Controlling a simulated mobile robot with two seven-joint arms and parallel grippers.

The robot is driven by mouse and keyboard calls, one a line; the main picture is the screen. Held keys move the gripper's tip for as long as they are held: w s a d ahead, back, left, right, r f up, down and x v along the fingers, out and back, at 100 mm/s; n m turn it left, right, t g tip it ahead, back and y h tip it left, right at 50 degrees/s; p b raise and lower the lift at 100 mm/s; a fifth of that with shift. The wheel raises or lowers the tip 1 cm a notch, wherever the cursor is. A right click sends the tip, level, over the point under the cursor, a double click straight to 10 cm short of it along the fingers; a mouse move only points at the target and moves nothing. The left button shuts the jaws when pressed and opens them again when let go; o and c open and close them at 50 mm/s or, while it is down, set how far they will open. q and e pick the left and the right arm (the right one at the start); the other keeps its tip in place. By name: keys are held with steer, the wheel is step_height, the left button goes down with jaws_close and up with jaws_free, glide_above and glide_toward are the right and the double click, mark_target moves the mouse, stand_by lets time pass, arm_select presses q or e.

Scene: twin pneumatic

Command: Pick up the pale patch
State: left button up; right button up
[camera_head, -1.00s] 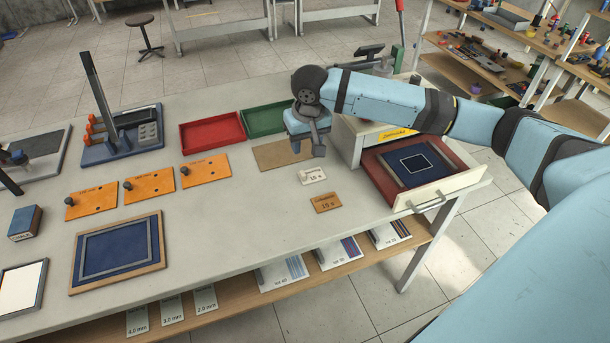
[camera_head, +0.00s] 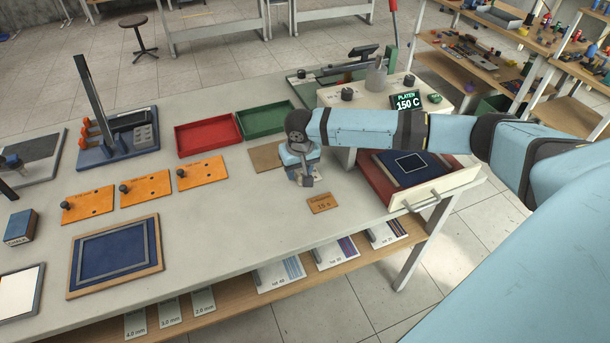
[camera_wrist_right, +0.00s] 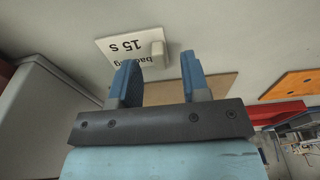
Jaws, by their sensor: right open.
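A pale card (camera_wrist_right: 112,42) marked "15 s" with a small pale knob (camera_wrist_right: 157,55) lies flat on the bench in the right wrist view. It is the pale piece nearest my gripper; I cannot tell for sure that it is the patch. My right gripper (camera_wrist_right: 160,78) is open, its two blue fingers apart and the knob just beyond the gap between their tips. Nothing is held. In the head view my right gripper (camera_head: 306,181) points down over the bench and hides the card. My left gripper is not in view.
An open drawer (camera_head: 453,185) holding a dark blue sheet is to the right. Red (camera_head: 178,140) and green (camera_head: 240,121) trays stand behind.

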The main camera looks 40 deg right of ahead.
steer(key=shift+f, duration=0.75)
jaws_close()
steer(key=shift+r, duration=0.15)
